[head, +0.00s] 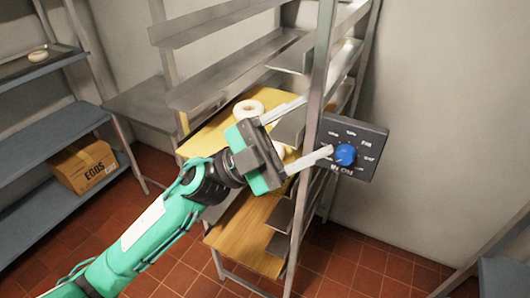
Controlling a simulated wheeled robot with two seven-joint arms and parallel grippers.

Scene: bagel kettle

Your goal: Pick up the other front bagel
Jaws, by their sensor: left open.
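A pale bagel (248,108) lies on the upper wooden board (208,138) of the metal rack, just behind my left gripper in the picture. A second pale bagel (279,153) shows only in part between the fingers, the rest hidden by my gripper. My left gripper (317,126) is open, with its fingers spread and pointing right, across the rack. Nothing shows held in it. Whether it touches the rack or a bagel, I cannot tell. My right gripper is not in view.
A rack post (314,110) stands close to the fingers. A dark control panel (369,163) with a blue knob (345,155) is just right of them. Another bagel (38,55) lies on a tray at left, above an eggs box (85,166). Tiled floor is open at lower right.

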